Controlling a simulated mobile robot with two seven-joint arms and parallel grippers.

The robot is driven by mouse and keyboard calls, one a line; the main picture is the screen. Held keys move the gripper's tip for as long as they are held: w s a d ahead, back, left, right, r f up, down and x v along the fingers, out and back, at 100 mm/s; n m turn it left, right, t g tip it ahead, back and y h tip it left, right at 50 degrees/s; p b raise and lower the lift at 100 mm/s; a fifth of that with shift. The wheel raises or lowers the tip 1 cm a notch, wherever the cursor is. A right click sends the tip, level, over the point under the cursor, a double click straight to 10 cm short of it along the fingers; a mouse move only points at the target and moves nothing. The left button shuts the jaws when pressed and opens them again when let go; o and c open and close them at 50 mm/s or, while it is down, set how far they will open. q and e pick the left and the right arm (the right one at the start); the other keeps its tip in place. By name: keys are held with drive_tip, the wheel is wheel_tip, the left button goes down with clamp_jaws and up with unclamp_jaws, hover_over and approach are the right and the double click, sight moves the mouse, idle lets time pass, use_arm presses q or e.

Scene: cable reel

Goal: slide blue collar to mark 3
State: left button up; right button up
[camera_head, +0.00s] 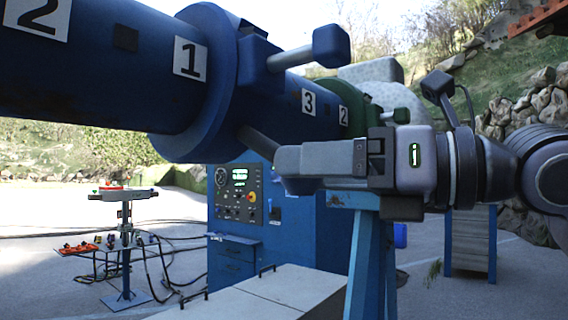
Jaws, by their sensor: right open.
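The blue collar (216,85) sits around a thick blue shaft (110,85) that crosses the upper part of the head view. A blue-grey knobbed handle (300,56) sticks out from its upper right, and a dark bar (258,142) from its lower right. Plate 1 (190,59) is just left of the collar and plate 2 (37,17) farther left. Mark 3 (308,102) is on the shaft to the right of the collar. My right gripper (284,166) is open, its fingers pointing left by the dark bar's lower end; contact is unclear. My left gripper is not in view.
A green collar (359,97) with its own knob and another plate 2 (343,116) are right of mark 3. Below stand a blue control cabinet (285,225), a pale-topped box (290,286) and a blue stand (365,250). A tool stand with cables (124,240) is at left.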

drive_tip(key=shift+p+x, duration=0.4)
drive_tip(key=shift+x, duration=1.55)
clamp_jaws()
drive_tip(key=shift+f, duration=0.1)
